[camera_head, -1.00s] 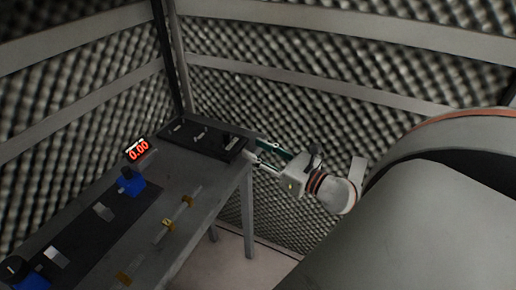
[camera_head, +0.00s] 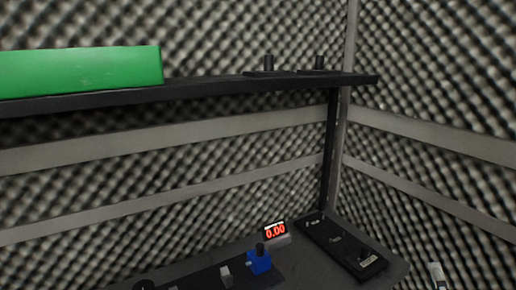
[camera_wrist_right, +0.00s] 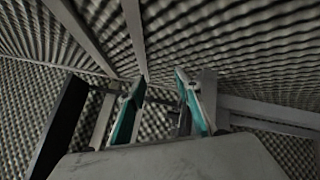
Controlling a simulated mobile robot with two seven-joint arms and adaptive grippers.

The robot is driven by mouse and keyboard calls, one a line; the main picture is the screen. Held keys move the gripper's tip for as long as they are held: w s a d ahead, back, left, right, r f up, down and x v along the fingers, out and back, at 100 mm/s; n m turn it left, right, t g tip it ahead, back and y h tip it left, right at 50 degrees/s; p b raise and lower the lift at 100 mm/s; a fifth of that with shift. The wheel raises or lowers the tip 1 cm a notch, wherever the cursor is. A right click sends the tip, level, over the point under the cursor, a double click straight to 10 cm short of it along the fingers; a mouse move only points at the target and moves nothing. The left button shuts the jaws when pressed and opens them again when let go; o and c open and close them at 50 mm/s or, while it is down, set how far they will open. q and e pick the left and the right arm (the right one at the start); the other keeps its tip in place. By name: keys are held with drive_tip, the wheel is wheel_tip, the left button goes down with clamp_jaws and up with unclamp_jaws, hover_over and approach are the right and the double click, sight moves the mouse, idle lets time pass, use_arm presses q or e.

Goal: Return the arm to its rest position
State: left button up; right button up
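My right gripper (camera_head: 438,275) shows only as a small pale piece at the lower right edge of the head view, beside the table's right end. In the right wrist view its two teal-padded fingers (camera_wrist_right: 158,108) stand apart with nothing between them. The patterned foam wall and grey rails show beyond the fingers. My left gripper is in neither view.
The table (camera_head: 397,270) carries a red display reading 0.00 (camera_head: 275,232), a blue block with a black knob (camera_head: 259,262) and a black panel (camera_head: 333,240). Above, a dark shelf (camera_head: 215,89) holds a green box (camera_head: 80,72) and two black pegs. Foam walls enclose the corner.

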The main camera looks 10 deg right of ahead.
drive_tip(key=s+a+f+m+g+y, duration=0.2)
drive_tip(key=s+a+f+m+g, duration=0.25)
drive_tip(key=f, duration=0.45)
drive_tip(key=s+a+f+m+g+y, duration=0.1)
drive_tip(key=s+a+f+m+g, duration=0.4)
drive_tip(key=f, duration=0.5)
drive_tip(key=a+f+m+t+y, duration=0.2)
drive_tip(key=a+f+y, duration=0.5)
drive_tip(key=a+f, duration=0.6)
drive_tip(key=a+m, duration=0.1)
drive_tip(key=a, duration=0.2)
drive_tip(key=shift+f+y, duration=0.4)
